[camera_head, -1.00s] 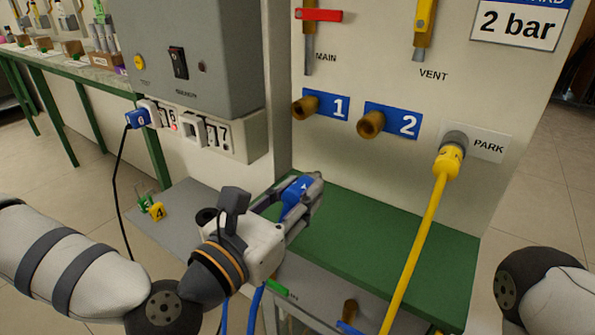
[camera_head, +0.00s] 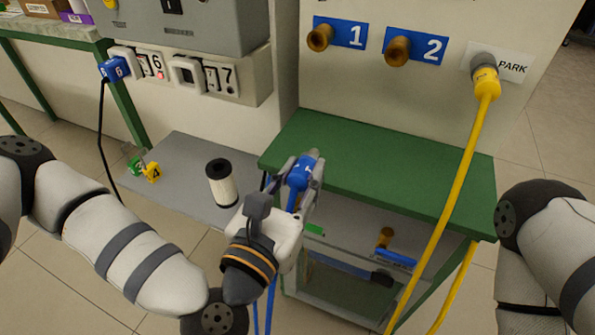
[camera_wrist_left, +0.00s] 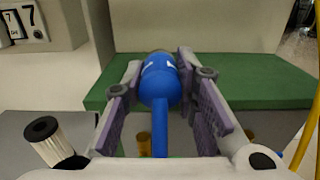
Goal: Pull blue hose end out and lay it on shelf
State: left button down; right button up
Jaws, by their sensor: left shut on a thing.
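My left gripper (camera_head: 304,168) is shut on the blue hose end (camera_head: 299,176), with one finger on each side. It holds the hose end near the front left edge of the green shelf top (camera_head: 385,165). Whether it touches the shelf cannot be told. In the left wrist view the blue hose end (camera_wrist_left: 160,84) sits between the finger pads, its hose running toward the camera. The blue hose (camera_head: 268,300) hangs down below the gripper. Brass ports 1 (camera_head: 320,38) and 2 (camera_head: 398,51) on the panel are empty. My right gripper is out of view.
A yellow hose (camera_head: 462,170) runs from the PARK socket (camera_head: 485,64) down past the shelf's right side. A black-capped filter (camera_head: 222,184) stands on the grey surface left of the shelf. A lower shelf holds a brass fitting (camera_head: 385,237) and a blue-handled thing (camera_head: 396,258). The green top is clear.

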pick_arm(q)
jog(key=b+x, duration=0.1)
jog(key=x, duration=0.2)
jog(key=f+x, duration=0.1)
jog(key=x, duration=0.1)
jog(key=f+b+x, duration=0.1)
jog(key=x, duration=0.2)
jog(key=shift+w+d+b, duration=0.1)
jog(key=shift+w+b, duration=0.25)
jog(key=shift+w+f+b, duration=0.15)
jog(key=shift+f+b, duration=0.2)
jog(key=shift+f, duration=0.2)
jog(key=shift+f+b, duration=0.55)
jog(key=shift+f, duration=0.15)
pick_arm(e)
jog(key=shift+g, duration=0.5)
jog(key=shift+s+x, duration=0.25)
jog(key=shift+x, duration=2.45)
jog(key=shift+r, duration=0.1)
pick_arm(q)
jog(key=c, duration=1.2)
grip_release()
jog(key=shift+f, duration=0.1)
